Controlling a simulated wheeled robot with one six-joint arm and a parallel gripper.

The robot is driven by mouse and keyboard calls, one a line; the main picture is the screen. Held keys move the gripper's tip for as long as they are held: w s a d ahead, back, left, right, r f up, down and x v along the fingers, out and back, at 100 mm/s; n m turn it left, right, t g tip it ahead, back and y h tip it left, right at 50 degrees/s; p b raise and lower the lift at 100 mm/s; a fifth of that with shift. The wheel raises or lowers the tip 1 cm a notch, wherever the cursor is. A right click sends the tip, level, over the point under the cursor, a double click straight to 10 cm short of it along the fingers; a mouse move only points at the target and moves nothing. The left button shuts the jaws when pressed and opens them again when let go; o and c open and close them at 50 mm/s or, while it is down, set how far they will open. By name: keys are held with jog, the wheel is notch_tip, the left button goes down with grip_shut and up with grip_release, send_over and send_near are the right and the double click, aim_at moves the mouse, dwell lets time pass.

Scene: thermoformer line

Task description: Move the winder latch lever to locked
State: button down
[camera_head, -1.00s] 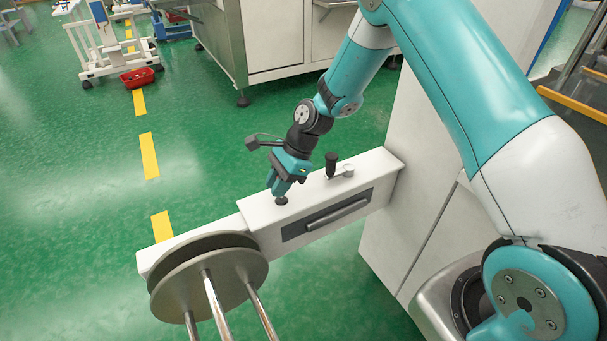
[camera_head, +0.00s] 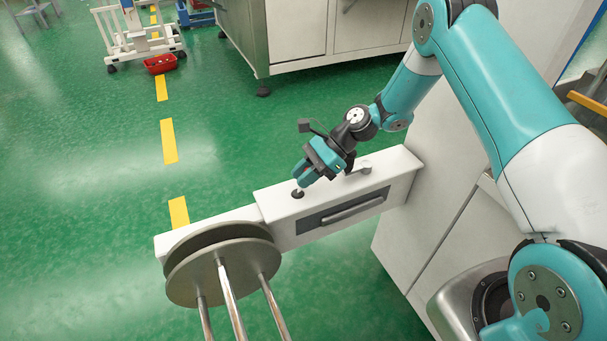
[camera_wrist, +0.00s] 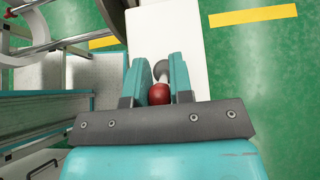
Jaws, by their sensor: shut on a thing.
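The latch lever shows in the wrist view as a red knob (camera_wrist: 159,95) with a grey rounded part (camera_wrist: 160,70) just beyond it. My gripper (camera_wrist: 161,88) has its two teal fingers on either side of the red knob and is shut on it. In the head view my gripper (camera_head: 303,179) is low over the white beam, tilted, and hides the knob. A small dark round base (camera_head: 297,194) shows on the beam's top just under the fingertips. Whether the lever is at its locked end cannot be told.
The white beam (camera_head: 275,203) runs from the white cabinet (camera_head: 400,230) to a grey spool disc (camera_head: 222,268) with metal rods. A small silver plate (camera_head: 366,169) sits on the beam, right of my gripper. Green floor is open behind, with a red tray (camera_head: 160,65) farther off.

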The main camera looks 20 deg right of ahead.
jog(key=c, duration=1)
grip_release()
notch_tip(320, 180, up, 20)
